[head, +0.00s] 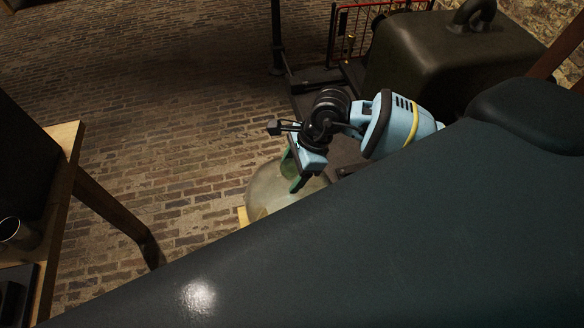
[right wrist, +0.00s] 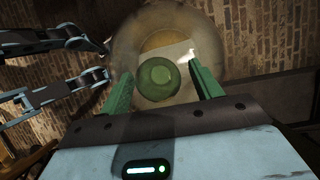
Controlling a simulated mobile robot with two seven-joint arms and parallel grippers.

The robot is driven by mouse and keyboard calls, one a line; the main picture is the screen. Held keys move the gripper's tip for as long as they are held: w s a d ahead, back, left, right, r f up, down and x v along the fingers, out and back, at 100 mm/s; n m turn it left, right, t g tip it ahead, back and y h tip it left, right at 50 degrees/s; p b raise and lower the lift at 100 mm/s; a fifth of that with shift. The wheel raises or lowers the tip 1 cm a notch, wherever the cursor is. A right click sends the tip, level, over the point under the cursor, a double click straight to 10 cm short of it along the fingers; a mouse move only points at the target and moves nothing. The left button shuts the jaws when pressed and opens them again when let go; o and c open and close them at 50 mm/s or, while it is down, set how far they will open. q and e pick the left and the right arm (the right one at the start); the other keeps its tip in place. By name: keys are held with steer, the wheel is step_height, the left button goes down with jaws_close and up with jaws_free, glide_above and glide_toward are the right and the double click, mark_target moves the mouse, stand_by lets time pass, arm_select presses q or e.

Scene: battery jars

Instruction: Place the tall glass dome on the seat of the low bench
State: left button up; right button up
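The glass dome (head: 262,190) is a clear, rounded shape below my right gripper (head: 297,170) in the head view. Its lower right side is hidden by a large dark surface in front. In the right wrist view I look down on the dome (right wrist: 128,47) and its round green knob (right wrist: 160,82). The green fingers of my right gripper (right wrist: 162,64) stand on either side of the knob, with a visible gap at the right finger. I cannot make out the low bench for certain.
A large dark smooth surface (head: 400,240) fills the lower right of the head view. A wooden table (head: 62,160) stands at the left, with a metal cup (head: 20,235). A dark bulky case (head: 440,60) and a red rack (head: 348,30) are behind. Brick floor (head: 180,120) lies open between.

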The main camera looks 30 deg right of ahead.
steer(key=v, duration=1.3)
steer(key=shift+a, duration=0.15)
